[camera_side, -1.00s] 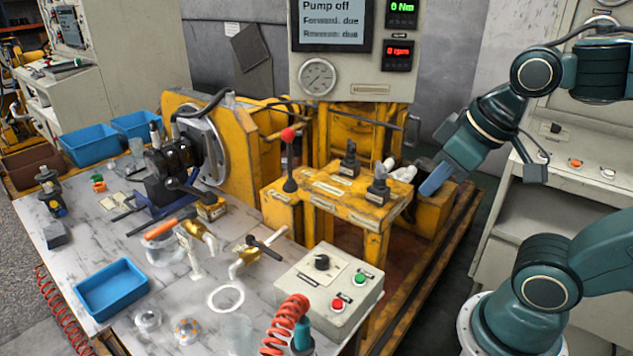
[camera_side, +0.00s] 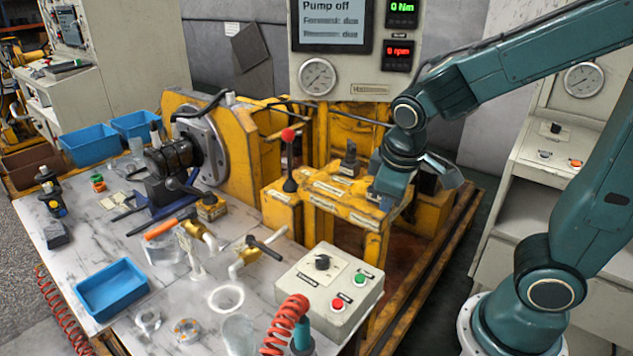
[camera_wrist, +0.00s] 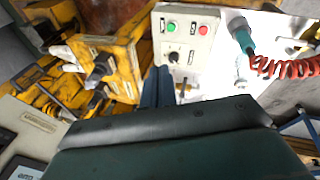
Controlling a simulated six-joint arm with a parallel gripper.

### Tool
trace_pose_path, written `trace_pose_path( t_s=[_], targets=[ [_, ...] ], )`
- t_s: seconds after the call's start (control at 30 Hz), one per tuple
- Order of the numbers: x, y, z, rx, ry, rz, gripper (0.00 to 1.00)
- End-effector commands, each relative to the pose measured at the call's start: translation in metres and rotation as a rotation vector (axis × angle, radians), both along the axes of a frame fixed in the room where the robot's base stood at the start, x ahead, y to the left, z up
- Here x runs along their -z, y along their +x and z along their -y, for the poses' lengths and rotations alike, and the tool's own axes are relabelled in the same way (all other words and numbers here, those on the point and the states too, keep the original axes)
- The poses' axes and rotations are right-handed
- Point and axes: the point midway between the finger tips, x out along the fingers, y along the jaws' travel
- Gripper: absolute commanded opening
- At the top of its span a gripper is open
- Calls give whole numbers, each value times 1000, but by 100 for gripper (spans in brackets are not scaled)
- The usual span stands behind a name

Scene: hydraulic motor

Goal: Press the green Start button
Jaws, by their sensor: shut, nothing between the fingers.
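The green Start button (camera_side: 359,279) is on the sloped top of a pale control box (camera_side: 326,314) at the bench's front right corner. A red button (camera_side: 338,304) and a black knob (camera_side: 322,262) share that box. In the wrist view the green button (camera_wrist: 172,26) shows near the top, left of the red button (camera_wrist: 203,30). My gripper (camera_side: 386,203) is shut and empty. In the side view it appears above and behind the box, in front of the yellow lever stand, apart from the button. In the wrist view its narrow closed fingers (camera_wrist: 157,84) point toward the box.
A yellow stand (camera_side: 345,205) with levers, one red-knobbed (camera_side: 288,135), is close to my gripper. A coiled red hose (camera_side: 285,325) is beside the box's front left. Valves and a blue tray (camera_side: 112,288) lie on the bench. The display reads "Pump off" (camera_side: 331,6).

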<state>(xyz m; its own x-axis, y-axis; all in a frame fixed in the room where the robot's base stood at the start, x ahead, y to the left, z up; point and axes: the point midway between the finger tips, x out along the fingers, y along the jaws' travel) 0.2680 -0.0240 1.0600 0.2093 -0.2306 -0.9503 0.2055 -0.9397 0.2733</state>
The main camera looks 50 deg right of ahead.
Motion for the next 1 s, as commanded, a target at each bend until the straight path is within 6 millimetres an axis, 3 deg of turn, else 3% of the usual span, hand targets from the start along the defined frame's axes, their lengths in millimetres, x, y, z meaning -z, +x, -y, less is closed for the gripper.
trace_pose_path(
  t_s=[1.0],
  targets=[
    [109,47,15,-342,-455,-328,0]
  ],
)
